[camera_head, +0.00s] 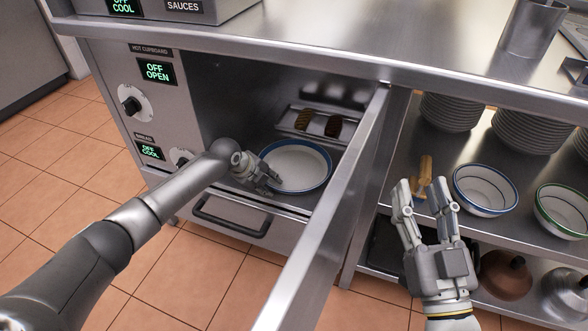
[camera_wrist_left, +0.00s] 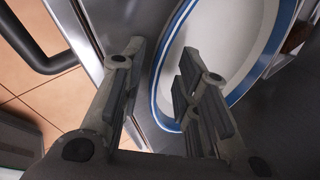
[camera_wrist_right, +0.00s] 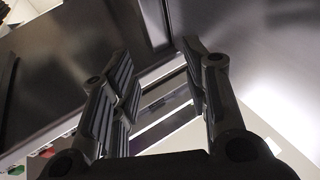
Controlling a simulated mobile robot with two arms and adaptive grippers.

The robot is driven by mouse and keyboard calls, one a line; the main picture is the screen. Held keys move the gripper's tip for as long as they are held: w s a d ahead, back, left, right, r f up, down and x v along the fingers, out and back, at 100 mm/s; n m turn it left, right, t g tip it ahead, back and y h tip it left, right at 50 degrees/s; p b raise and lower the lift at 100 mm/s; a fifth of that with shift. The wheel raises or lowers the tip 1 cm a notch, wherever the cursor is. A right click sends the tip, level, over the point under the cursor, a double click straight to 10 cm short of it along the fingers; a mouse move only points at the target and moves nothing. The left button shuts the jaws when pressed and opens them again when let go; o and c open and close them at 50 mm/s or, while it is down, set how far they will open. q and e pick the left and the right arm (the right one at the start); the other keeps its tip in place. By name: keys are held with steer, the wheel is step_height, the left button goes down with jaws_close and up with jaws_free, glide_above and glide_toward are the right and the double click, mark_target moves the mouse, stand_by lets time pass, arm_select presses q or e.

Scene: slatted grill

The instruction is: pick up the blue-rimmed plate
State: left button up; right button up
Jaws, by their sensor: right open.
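The blue-rimmed plate (camera_head: 298,165) is white and lies flat inside the open hot cupboard. My left gripper (camera_head: 272,183) is at its near-left edge. In the left wrist view the plate (camera_wrist_left: 232,38) lies beyond my left gripper (camera_wrist_left: 160,95), whose fingers are apart. One finger is outside the blue rim and the other overlaps the plate, so the rim shows between them. I cannot tell whether either finger touches it. My right gripper (camera_head: 425,190) is open and empty in front of the shelving; its spread fingers also show in the right wrist view (camera_wrist_right: 160,85).
The open cupboard door (camera_head: 330,215) stands between my two arms. A tray (camera_head: 290,124) with brown items is deeper in the cupboard. Bowls (camera_head: 485,188) and plate stacks (camera_head: 450,110) fill the right shelf. A drawer handle (camera_head: 230,217) is below the cupboard.

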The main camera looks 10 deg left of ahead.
arm_select(q)
jaws_close()
stand_by(0.4)
steer(key=shift+r, duration=0.2)
